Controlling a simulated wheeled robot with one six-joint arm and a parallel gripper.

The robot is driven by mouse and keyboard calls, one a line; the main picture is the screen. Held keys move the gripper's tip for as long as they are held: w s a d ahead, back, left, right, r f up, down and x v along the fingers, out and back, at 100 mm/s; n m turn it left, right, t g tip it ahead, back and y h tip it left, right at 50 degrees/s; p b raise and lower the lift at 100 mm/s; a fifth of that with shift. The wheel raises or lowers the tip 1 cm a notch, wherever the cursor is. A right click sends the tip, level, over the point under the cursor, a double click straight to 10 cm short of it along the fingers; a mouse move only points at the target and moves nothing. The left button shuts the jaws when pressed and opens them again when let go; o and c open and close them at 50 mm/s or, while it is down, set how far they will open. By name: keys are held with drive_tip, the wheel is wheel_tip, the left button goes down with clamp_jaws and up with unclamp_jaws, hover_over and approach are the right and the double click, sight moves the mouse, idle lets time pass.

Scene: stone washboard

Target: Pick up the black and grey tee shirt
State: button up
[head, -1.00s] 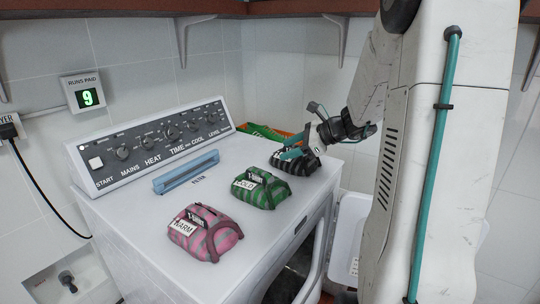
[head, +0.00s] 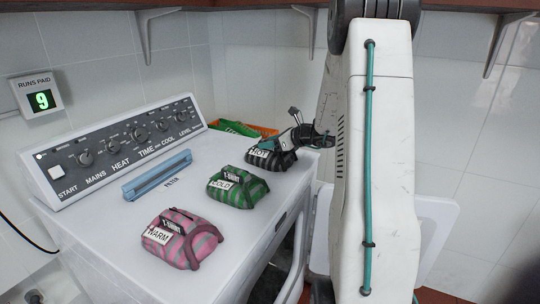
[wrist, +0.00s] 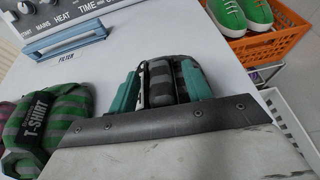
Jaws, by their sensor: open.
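The black and grey tee shirt (head: 270,161) is a folded striped bundle with a white label, at the far right corner of the white machine's top. In the wrist view the shirt (wrist: 164,68) lies between the two teal fingers. My gripper (head: 284,142) is at the shirt's upper right side in the head view. In the wrist view my gripper (wrist: 160,88) is open, one finger on each side of the shirt. I cannot tell whether the fingers touch it. The shirt's near part is hidden behind the gripper's body.
A green striped bundle (head: 237,187) and a pink striped bundle (head: 182,239) sit nearer on the machine top (head: 110,209). A blue filter handle (head: 157,175) lies behind them. An orange crate (wrist: 270,40) with green shoes stands past the machine's far edge.

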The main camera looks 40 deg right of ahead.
drive_tip(key=shift+w, duration=0.1)
clamp_jaws()
